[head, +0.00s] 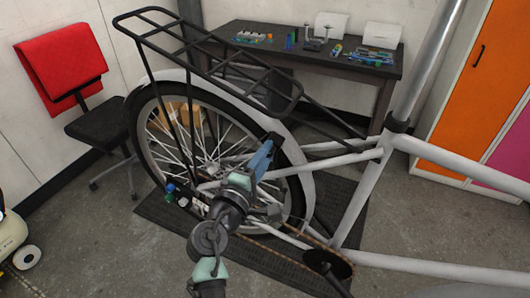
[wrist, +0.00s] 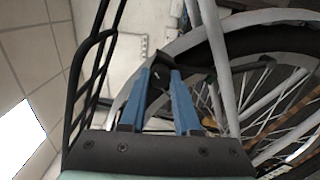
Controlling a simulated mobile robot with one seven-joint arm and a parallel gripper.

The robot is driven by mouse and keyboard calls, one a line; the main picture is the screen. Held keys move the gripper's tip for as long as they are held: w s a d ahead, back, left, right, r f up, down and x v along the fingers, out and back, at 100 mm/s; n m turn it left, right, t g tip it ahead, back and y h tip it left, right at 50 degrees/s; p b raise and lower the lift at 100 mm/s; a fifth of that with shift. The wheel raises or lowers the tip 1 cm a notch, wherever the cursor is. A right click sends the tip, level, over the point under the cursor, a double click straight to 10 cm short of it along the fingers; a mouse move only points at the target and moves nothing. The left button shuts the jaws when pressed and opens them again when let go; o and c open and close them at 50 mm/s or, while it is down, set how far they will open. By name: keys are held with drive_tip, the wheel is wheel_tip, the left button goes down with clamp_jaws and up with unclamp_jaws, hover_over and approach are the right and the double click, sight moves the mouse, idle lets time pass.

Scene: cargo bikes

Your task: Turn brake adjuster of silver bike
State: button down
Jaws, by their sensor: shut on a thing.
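The silver bike (head: 365,190) stands with its rear wheel (head: 146,130) and black rear rack (head: 215,60) toward the left in the head view. My gripper (head: 272,143) reaches up beside the rear wheel, near the frame tubes and fender. In the wrist view the blue fingers of my gripper (wrist: 163,66) come together on a small dark part, which I take to be the brake adjuster (wrist: 161,60). It sits close to the fender (wrist: 240,21). My fingers hide most of this part, and how far it is turned cannot be seen.
A dark workbench (head: 310,55) with tools stands behind the bike. A red-backed chair (head: 65,65) is at the left. Orange and purple lockers (head: 480,85) are at the right. The spokes, rack struts and frame tubes crowd my gripper. Open floor (head: 110,245) lies at the front left.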

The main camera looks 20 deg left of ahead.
drive_tip(key=shift+n, duration=0.4)
drive_tip(key=c, duration=0.6)
unclamp_jaws()
drive_tip(key=s+b, duration=0.2)
drive_tip(key=s, duration=1.1)
drive_tip(key=shift+a, duration=0.2)
